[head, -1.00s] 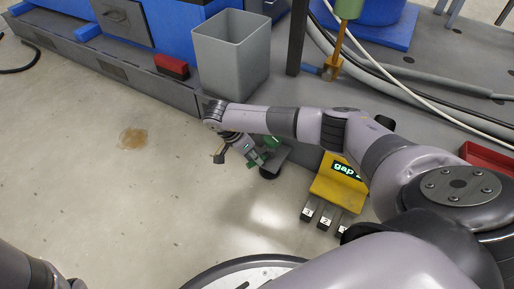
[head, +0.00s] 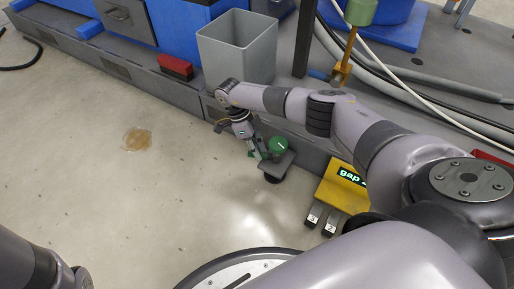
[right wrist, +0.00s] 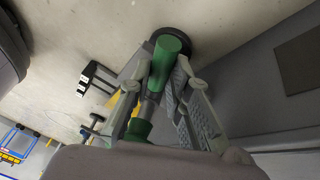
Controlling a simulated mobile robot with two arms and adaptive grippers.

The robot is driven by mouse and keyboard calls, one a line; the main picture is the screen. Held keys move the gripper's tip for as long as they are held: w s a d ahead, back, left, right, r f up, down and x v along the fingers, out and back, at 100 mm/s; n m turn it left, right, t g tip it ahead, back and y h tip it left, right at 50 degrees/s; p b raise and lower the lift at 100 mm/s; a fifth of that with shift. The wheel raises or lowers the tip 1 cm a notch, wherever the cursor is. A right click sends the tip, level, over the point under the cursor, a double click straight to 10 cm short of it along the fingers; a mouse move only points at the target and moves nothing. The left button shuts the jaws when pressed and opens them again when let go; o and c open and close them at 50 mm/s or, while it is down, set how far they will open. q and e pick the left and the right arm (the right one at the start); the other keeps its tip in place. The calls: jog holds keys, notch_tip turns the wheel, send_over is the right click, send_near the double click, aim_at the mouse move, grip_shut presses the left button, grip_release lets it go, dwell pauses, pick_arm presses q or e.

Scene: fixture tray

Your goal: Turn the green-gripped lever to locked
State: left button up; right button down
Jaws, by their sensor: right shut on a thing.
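The lever's green grip (right wrist: 166,62) is a green cylinder between the fingers of my right gripper (right wrist: 158,85) in the right wrist view. The fingers are shut on it, one on each side. A second green part (right wrist: 138,129) shows nearer the palm. In the head view my right gripper (head: 258,151) is low beside a round green piece with a white mark (head: 278,144), above a dark grey bracket (head: 277,167). The lever's shaft is mostly hidden there, and I cannot read a locked mark. My left gripper is out of view.
A grey bin (head: 237,48) and a red-topped block (head: 176,67) are behind. A brown stain (head: 137,140) lies on the open floor at left.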

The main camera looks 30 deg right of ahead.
jog(key=shift+w+d+m, duration=0.1)
jog(key=shift+w+m, duration=0.1)
jog(key=shift+m, duration=0.1)
jog(key=c, duration=1.5)
grip_release()
jog(key=v, duration=1.2)
jog(key=shift+d, duration=0.15)
